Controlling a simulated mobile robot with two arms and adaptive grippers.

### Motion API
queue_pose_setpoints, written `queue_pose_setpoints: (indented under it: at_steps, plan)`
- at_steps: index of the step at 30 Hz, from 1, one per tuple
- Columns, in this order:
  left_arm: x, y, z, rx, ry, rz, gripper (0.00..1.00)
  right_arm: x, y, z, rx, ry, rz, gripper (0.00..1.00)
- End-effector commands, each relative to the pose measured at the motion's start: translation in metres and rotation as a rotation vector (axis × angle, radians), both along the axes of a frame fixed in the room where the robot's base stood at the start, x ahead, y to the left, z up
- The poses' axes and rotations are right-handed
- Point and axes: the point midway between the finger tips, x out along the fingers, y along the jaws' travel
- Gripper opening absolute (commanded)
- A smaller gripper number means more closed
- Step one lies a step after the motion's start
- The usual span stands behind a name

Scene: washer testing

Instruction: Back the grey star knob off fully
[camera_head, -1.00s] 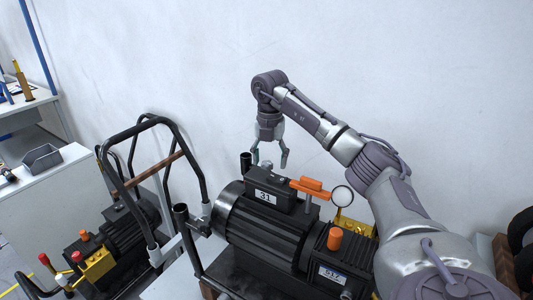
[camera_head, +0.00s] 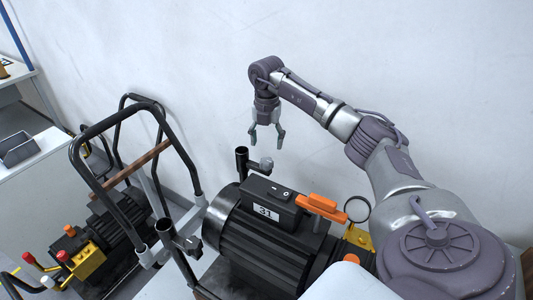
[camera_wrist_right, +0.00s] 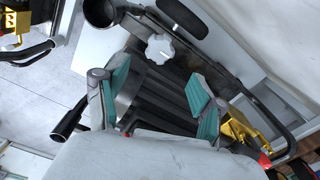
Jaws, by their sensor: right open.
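A grey star knob (camera_head: 267,164) sits beside an upright black tube at the back of the nearer pump cart. A second star knob (camera_head: 192,245) sits beside the nearer tube. My right gripper (camera_head: 267,140) is open and empty, pointing down above the back knob, with a gap between. In the right wrist view a pale grey star knob (camera_wrist_right: 160,48) lies beyond the open teal-padded fingertips (camera_wrist_right: 158,78), near a tube's open end. It touches neither finger. I cannot tell how far it is screwed in. My left gripper is out of view.
The black motor (camera_head: 260,245) labelled 31, with an orange handle (camera_head: 322,207), stands in front of the gripper. A cart handle frame (camera_head: 88,160) rises at left, with another pump behind it. The white wall is close behind the arm.

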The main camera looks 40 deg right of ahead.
Motion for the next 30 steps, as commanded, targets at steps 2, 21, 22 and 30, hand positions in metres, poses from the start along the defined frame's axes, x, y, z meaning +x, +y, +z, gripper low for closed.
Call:
queue_pose_setpoints:
  at_steps: [2,21,22,30]
  plan:
    - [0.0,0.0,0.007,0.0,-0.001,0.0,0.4,-0.001,0.0,-0.018,0.001,0.007,-0.001,0.69]
    - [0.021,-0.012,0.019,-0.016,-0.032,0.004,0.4,0.0,0.0,-0.079,0.0,0.0,-0.001,0.69]
    - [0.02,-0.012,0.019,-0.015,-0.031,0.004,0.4,0.0,0.0,-0.079,-0.001,-0.001,-0.001,0.69]
    - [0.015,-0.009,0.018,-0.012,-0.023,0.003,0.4,0.0,0.0,-0.079,0.0,0.0,-0.001,0.37]
